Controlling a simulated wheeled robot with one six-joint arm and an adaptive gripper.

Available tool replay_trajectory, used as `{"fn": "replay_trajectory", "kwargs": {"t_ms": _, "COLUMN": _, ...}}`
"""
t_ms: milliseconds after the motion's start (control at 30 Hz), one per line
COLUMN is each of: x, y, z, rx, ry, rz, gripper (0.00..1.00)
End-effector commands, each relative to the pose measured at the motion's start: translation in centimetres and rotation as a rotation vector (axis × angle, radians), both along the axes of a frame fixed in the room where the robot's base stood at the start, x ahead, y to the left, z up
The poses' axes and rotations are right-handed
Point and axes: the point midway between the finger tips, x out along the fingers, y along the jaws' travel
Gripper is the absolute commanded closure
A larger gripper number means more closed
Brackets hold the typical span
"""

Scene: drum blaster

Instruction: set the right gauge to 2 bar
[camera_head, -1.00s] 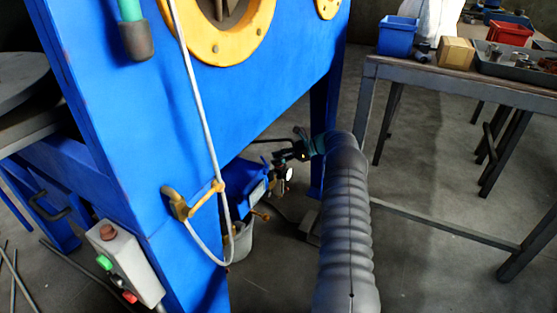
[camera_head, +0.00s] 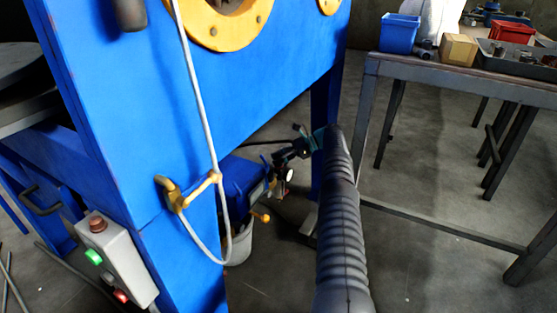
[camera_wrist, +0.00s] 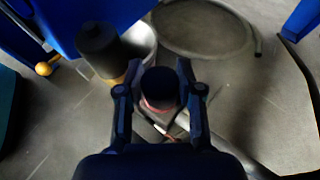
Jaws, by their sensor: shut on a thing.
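My gripper (camera_head: 280,160) reaches under the blue cabinet in the head view. In the wrist view its two fingers (camera_wrist: 159,70) are closed around a round black knob (camera_wrist: 159,86) with a reddish ring below it. A white round gauge (camera_head: 290,175) shows just below the gripper in the head view. It is too small to read, and I see no dial face in the wrist view. A second black cylinder (camera_wrist: 98,46) stands to the left of the held knob, apart from the fingers.
The blue cabinet (camera_head: 230,100) overhangs the gripper. A yellow valve handle (camera_head: 262,216) and a pale bucket (camera_head: 240,245) are low beside it. A metal table (camera_head: 440,72) stands right. Floor between is mostly clear.

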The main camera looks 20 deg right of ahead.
Motion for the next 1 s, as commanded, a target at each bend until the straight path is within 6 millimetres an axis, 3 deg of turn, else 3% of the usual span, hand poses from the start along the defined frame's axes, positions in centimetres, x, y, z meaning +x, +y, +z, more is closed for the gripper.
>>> {"fn": "replay_trajectory", "kwargs": {"t_ms": 400, "x": 0.21, "y": -0.02, "z": 0.44, "rx": -0.005, "ry": -0.009, "rz": -0.003, "gripper": 0.99}}
{"fn": "replay_trajectory", "kwargs": {"t_ms": 433, "x": 0.2, "y": -0.01, "z": 0.44, "rx": -0.005, "ry": -0.009, "rz": -0.003, "gripper": 0.61}}
{"fn": "replay_trajectory", "kwargs": {"t_ms": 533, "x": 0.18, "y": 0.04, "z": 0.39, "rx": -0.005, "ry": -0.007, "rz": -0.002, "gripper": 0.38}}
{"fn": "replay_trajectory", "kwargs": {"t_ms": 1000, "x": 0.23, "y": 0.16, "z": 0.3, "rx": 0.0, "ry": -0.001, "rz": -0.009, "gripper": 0.38}}
